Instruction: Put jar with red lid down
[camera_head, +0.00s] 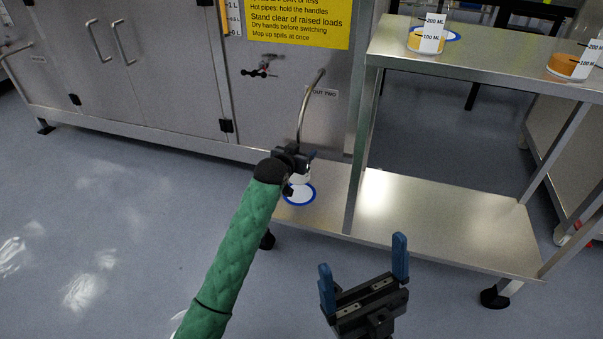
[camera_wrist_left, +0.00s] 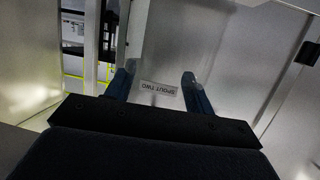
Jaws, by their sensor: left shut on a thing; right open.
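My left gripper (camera_head: 303,158) is at the end of the green-sleeved arm, just above the lower steel shelf and below the bent spout. It is shut on a pale thing (camera_head: 301,178), mostly hidden by the gripper; I take it to be the jar, but no red lid shows. A white disc with a blue rim (camera_head: 299,195) lies on the shelf right under it. I cannot tell whether the thing touches the disc. In the left wrist view the fingers (camera_wrist_left: 160,83) stand apart before the SPOUT TWO label. My right gripper (camera_head: 363,262) is open and empty over the floor.
The bent spout (camera_head: 308,100) hangs from the steel cabinet (camera_head: 170,70) close above my left gripper. A shelf leg (camera_head: 362,150) stands just right of it. Beakers with orange contents (camera_head: 425,42) (camera_head: 568,66) stand on the upper shelf. The lower shelf (camera_head: 440,215) is clear to the right.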

